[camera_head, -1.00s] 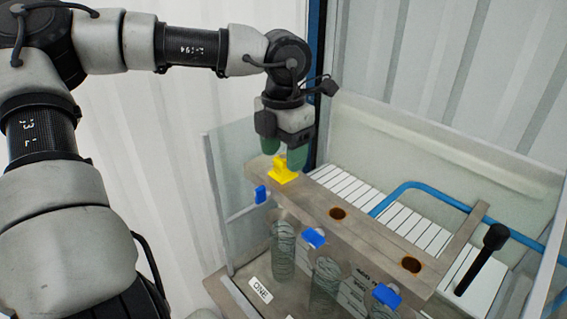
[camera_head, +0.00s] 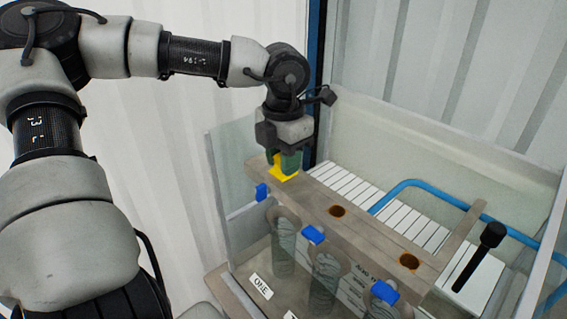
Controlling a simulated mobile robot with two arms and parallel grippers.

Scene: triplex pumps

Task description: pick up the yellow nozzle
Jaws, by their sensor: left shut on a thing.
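The yellow nozzle (camera_head: 284,174) sits at the far left end of the wooden beam (camera_head: 371,236). Its base shows below my fingers, and its upper part is mostly hidden by them. My left gripper (camera_head: 287,163) points down with green fingertips and is shut on the nozzle. The nozzle's base still appears to rest on the beam. My right gripper is not in view.
The beam has two dark round holes (camera_head: 337,211) to the right of the nozzle. Blue valve handles (camera_head: 313,234) and clear cylinders (camera_head: 325,280) line its front. A black-tipped lever (camera_head: 491,236) and a blue pipe (camera_head: 411,184) stand right. Clear panels surround the rig.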

